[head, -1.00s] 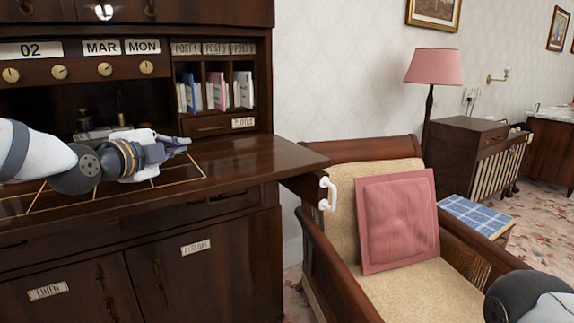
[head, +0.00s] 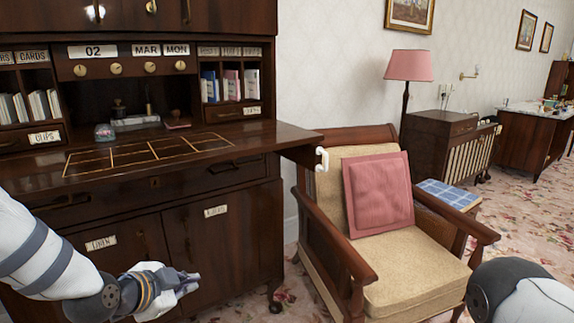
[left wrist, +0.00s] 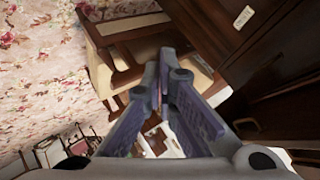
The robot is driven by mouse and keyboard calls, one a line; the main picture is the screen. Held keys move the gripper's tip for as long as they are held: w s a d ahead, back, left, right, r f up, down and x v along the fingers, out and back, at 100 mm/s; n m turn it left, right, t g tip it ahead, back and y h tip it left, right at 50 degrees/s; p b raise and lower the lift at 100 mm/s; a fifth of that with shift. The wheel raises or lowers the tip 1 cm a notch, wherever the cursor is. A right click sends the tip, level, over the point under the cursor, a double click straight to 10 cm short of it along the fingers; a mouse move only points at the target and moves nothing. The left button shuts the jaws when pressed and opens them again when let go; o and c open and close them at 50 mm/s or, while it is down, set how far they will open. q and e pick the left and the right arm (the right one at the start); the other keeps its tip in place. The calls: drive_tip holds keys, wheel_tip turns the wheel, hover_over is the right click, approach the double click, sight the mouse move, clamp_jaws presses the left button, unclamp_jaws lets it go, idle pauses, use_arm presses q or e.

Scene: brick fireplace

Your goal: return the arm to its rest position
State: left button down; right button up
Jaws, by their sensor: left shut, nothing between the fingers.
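My left arm comes in from the lower left of the head view. Its gripper (head: 192,281) is in front of the desk's lower cupboard doors, below the desk top. In the left wrist view the two fingers (left wrist: 163,62) meet at their tips with nothing between them. My right arm shows only as a rounded grey and white link at the lower right; its gripper is out of view.
The dark wooden desk (head: 225,145) stands close at the left, its writing surface jutting out. An armchair (head: 425,270) with a pink cushion (head: 378,193) stands right of it. Flowered carpet (head: 530,222) lies open at the right.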

use_arm(q)
drive_tip(key=s+d+f+n+g+y, duration=0.1)
drive_tip(key=s+f+n+g, duration=0.2)
drive_tip(key=s+f, duration=0.65)
drive_tip(key=s+f+n+g, duration=0.35)
drive_tip(key=s+f, duration=0.35)
drive_tip(key=s, duration=0.6)
drive_tip(key=s+a+f+n+g+y, duration=0.1)
drive_tip(key=s+n+g, duration=0.2)
drive_tip(key=s, duration=0.9)
drive_tip(key=s+a+f+n+g+y, duration=0.1)
drive_tip(key=s+a+n+g, duration=0.1)
drive_tip(key=s, duration=1.1)
drive_tip(key=shift+f+n+g, duration=0.35)
drive_tip(key=shift+n+g, duration=0.1)
drive_tip(key=shift+n, duration=0.3)
